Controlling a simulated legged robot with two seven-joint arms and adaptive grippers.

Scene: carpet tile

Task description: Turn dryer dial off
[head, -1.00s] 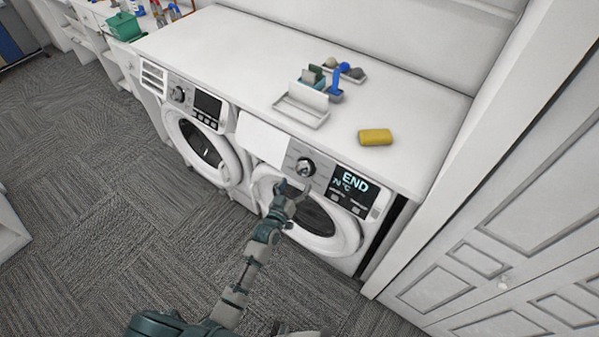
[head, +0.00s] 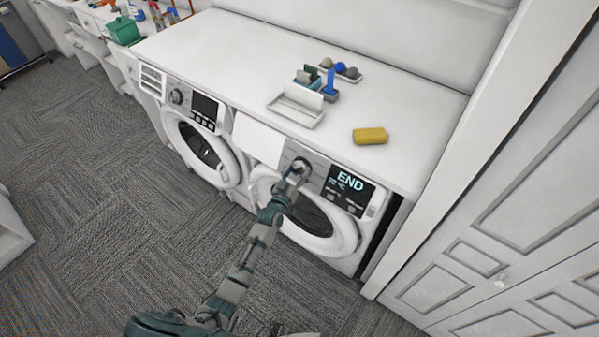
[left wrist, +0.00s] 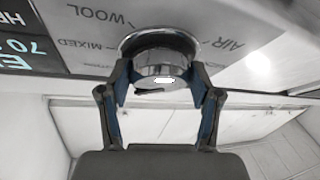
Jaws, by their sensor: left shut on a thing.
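The dryer (head: 322,222) is the right-hand machine under the white counter, with a round door and a dark display (head: 347,188) reading "END". Its silver dial (head: 302,164) is on the panel left of the display. My left gripper (head: 297,174) is at the dial and partly covers it in the head view. In the left wrist view the chrome dial (left wrist: 163,62) sits between the two fingers of my left gripper (left wrist: 160,85), which are shut on it. Labels such as WOOL, MIXED and AIR show around the dial. My right gripper is not in view.
A second machine (head: 200,145) stands to the left. On the counter (head: 230,60) are a yellow sponge (head: 370,136), a white tray (head: 296,105) and small items. A white panelled cabinet (head: 500,220) stands close on the right. Carpet (head: 90,220) is open at left.

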